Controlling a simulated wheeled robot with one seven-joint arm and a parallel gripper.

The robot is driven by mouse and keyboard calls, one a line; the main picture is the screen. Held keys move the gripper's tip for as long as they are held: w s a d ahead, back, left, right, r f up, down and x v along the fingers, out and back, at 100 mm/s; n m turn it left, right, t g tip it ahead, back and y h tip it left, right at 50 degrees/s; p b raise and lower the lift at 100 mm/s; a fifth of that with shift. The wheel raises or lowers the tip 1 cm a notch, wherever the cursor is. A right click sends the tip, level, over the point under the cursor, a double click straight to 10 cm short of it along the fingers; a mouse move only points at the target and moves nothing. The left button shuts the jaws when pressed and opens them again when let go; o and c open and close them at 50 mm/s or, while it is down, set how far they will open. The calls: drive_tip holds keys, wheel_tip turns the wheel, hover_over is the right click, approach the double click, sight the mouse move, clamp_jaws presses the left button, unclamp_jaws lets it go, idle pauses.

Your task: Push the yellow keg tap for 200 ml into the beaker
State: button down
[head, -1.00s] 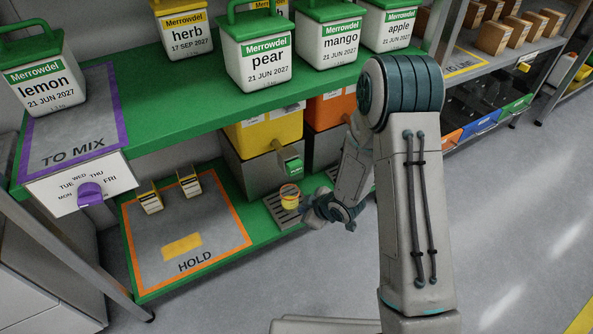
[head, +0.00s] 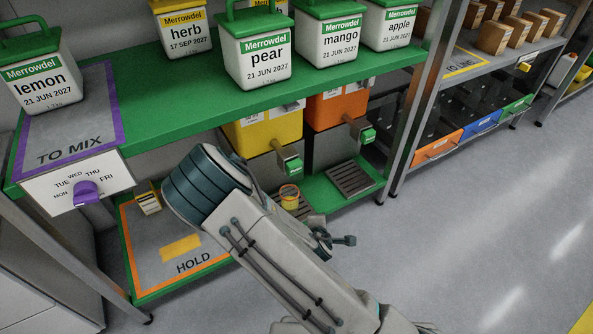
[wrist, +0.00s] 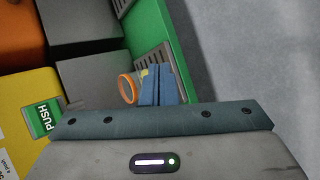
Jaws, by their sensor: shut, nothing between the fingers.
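The yellow keg (head: 268,132) stands on the lower green shelf in a grey housing. Its green PUSH tap (head: 291,163) sticks out in front and also shows in the wrist view (wrist: 44,117). The beaker (head: 289,197), with an orange rim and some yellow in it, stands on the grate below the tap; the wrist view shows its rim (wrist: 127,88) beside my fingers. My gripper (head: 348,240) is shut and empty, in front of the shelf and to the right of the beaker. Its blue fingers (wrist: 158,84) lie together and partly cover the beaker in the wrist view.
An orange keg (head: 330,108) with its own green tap (head: 368,136) and grate (head: 350,178) stands to the right. The upper green shelf (head: 150,100) with labelled tubs overhangs the kegs. The HOLD mat (head: 146,285) lies left. The floor in front is clear.

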sight(295, 169)
wheel_tip(295, 169, up, 10)
drive_tip(key=w+a+n+t+h, duration=0.1)
drive_tip(key=n+t, duration=0.2)
drive_tip(key=t, duration=0.2)
drive_tip(key=shift+w+a+r+t, duration=0.25)
drive_tip(key=shift+a+t, duration=0.05)
drive_tip(key=shift+w, duration=0.1)
drive_tip(key=w+a+b, duration=0.1)
drive_tip(key=w+a, duration=0.4)
drive_tip(key=w, duration=0.2)
drive_tip(key=shift+w, duration=0.15)
idle(1.8)
drive_tip(key=shift+w+a, duration=0.2)
